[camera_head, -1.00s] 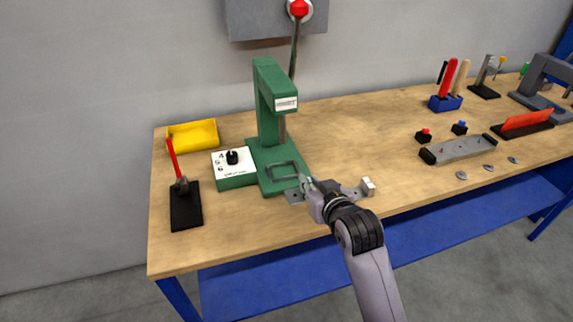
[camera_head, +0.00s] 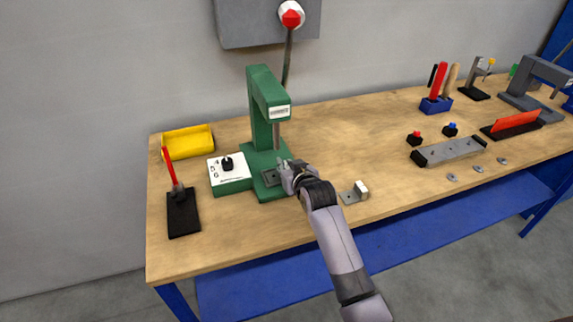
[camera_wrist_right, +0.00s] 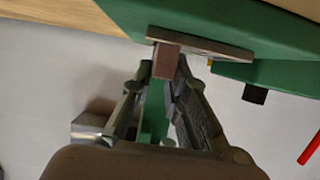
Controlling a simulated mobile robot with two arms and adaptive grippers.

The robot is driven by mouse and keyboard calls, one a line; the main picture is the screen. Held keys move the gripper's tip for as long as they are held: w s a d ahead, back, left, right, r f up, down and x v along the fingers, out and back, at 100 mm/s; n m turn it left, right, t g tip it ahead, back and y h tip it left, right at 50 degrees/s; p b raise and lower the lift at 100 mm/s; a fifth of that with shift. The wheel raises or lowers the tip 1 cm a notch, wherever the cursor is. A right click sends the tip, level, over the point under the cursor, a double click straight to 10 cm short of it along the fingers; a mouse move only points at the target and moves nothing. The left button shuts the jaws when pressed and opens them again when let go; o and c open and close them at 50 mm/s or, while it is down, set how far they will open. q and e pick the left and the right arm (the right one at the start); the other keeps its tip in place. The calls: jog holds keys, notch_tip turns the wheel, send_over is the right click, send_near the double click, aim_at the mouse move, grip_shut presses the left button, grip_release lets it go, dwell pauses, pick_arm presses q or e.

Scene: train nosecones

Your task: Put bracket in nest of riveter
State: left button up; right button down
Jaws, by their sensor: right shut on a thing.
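The green riveter (camera_head: 263,115) stands on the bench with its lever raised, ending in a red knob. Its nest is a small frame on the green base (camera_head: 272,194), largely covered now by the bracket (camera_head: 270,178), a flat grey plate. My right gripper (camera_head: 288,168) is at the base's right side, shut on the bracket. In the right wrist view, the fingertips (camera_wrist_right: 168,68) pinch the bracket's upright block, and its plate (camera_wrist_right: 212,47) lies along the green base. I cannot tell whether the plate is fully seated. My left gripper is not in view.
A second bracket (camera_head: 354,192) lies on the bench right of my gripper. A white-topped control box (camera_head: 230,176) adjoins the riveter's left side. A yellow bin (camera_head: 188,140) and a red-handled tool on a black stand (camera_head: 183,214) are farther left.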

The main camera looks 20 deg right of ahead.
jog(key=c, duration=2)
grip_release()
jog(key=shift+f, duration=0.15)
jog(key=o, duration=0.4)
jog(key=shift+o, duration=0.2)
jog(key=shift+r, duration=0.25)
jog(key=v, duration=1.2)
jog(key=shift+b, duration=0.35)
